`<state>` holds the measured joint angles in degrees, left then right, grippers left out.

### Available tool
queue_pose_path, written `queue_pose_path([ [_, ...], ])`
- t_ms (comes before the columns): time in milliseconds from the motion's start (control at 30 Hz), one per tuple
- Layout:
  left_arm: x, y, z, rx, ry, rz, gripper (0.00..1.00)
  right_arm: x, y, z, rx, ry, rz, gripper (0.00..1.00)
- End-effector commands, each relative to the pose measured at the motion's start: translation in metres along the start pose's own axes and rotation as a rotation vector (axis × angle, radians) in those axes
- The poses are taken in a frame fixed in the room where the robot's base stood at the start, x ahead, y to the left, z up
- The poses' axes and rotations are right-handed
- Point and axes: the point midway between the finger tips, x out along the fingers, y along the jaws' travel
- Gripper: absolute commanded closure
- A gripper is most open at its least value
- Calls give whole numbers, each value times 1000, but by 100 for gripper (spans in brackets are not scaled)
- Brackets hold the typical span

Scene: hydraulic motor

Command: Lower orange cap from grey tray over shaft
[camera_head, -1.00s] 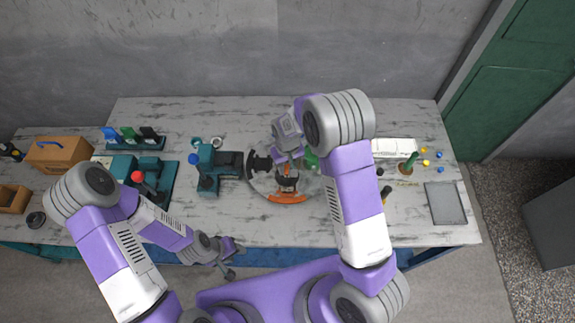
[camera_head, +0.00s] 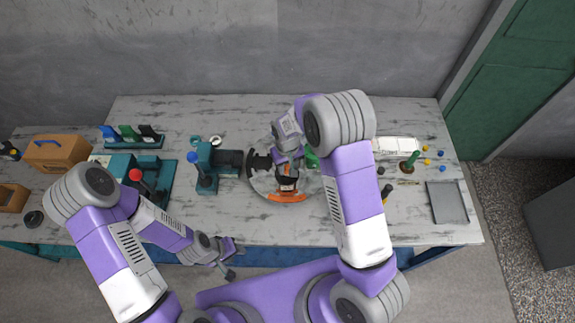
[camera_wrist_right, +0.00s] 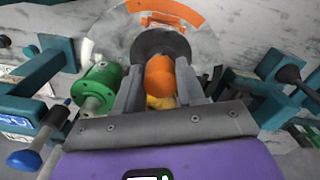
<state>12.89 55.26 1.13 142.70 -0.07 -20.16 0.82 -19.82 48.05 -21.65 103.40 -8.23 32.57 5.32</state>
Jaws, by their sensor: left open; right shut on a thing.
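My right gripper (camera_wrist_right: 160,85) is shut on the orange cap (camera_wrist_right: 160,72), which sits between its fingers in the right wrist view. The cap is right in front of a dark round part (camera_wrist_right: 160,44) on the round plate; whether they touch I cannot tell. In the head view the right gripper (camera_head: 287,180) is over the round plate, and little of the cap shows. The shaft itself is hidden. The grey tray (camera_head: 447,202) lies at the right end of the table with nothing on it. My left gripper (camera_head: 233,260) is open and empty at the table's front edge.
The round plate carries an orange arc (camera_head: 287,197). A green cylinder (camera_wrist_right: 100,83) stands close beside the right gripper. A teal press (camera_head: 206,168) with a blue knob is left of the plate. An orange toolbox (camera_head: 57,152) is far left.

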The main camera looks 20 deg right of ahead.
Motion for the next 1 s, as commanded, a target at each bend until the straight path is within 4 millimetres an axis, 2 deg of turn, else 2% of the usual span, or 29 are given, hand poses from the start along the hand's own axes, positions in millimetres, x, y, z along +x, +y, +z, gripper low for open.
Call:
queue_pose_path([
  [200,0,0,0,0,0,0,57,0,0,0,0,0,0,89],
  [233,0,0,0,0,0,0,57,0,0,0,0,0,0,57],
  [400,0,0,0,0,0,0,57,0,0,0,0,0,0,32],
  [600,0,0,0,0,0,0,57,0,0,0,0,0,0,32],
  [767,0,0,0,0,0,0,57,0,0,0,0,0,0,7],
  [1000,0,0,0,0,0,0,57,0,0,0,0,0,0,6],
])
